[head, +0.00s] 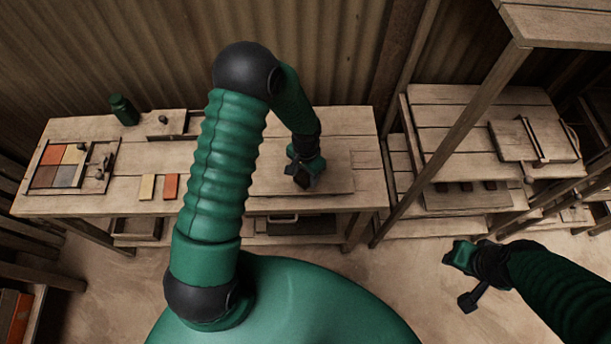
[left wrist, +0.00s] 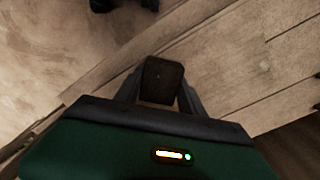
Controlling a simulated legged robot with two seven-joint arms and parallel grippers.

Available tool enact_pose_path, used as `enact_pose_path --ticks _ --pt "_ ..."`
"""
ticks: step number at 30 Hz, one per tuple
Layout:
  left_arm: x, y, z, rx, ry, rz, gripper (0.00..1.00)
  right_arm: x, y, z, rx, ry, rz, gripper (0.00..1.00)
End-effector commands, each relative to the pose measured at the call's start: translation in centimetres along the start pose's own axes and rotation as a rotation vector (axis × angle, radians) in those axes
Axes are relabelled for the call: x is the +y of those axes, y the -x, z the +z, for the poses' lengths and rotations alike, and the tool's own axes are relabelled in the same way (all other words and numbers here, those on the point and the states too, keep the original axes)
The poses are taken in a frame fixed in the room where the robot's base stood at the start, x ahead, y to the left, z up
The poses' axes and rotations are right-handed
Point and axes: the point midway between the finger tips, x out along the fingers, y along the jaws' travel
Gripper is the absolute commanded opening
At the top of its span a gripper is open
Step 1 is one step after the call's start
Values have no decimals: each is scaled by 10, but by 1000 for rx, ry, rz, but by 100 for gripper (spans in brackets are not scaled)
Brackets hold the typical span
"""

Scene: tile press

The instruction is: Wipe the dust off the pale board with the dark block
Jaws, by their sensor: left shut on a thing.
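My left gripper (head: 302,178) is over the right part of the workbench, low over the pale board (head: 338,183). It is shut on the dark block (left wrist: 162,82), which sits between both fingers in the left wrist view. In the head view the block is mostly hidden by the gripper, and I cannot tell whether it touches the board. Dust on the board cannot be clearly made out. My right gripper (head: 466,278) hangs over the floor at the right, away from the bench; its finger opening is unclear.
The workbench (head: 60,208) carries a tray of coloured tiles (head: 37,178), loose pale (head: 147,187) and orange (head: 170,187) tiles, a green canister (head: 124,110) and a wooden box (head: 166,125). A slatted rack (head: 470,95) with posts stands at the right. My left arm hides the bench's middle.

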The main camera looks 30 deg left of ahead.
Motion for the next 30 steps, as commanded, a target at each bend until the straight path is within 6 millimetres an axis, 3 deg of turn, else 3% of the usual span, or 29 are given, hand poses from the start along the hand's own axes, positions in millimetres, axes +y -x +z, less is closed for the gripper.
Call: enact_pose_path --ticks 3,12,30 --pt "3 16 -2 1 -2 -2 14 0 12 -3 0 0 0 36" --pt "7 40 -6 0 -2 -2 14 0 30 -7 0 0 0 36" --pt "7 40 -6 1 -1 -1 14 0 30 -7 0 0 0 36"
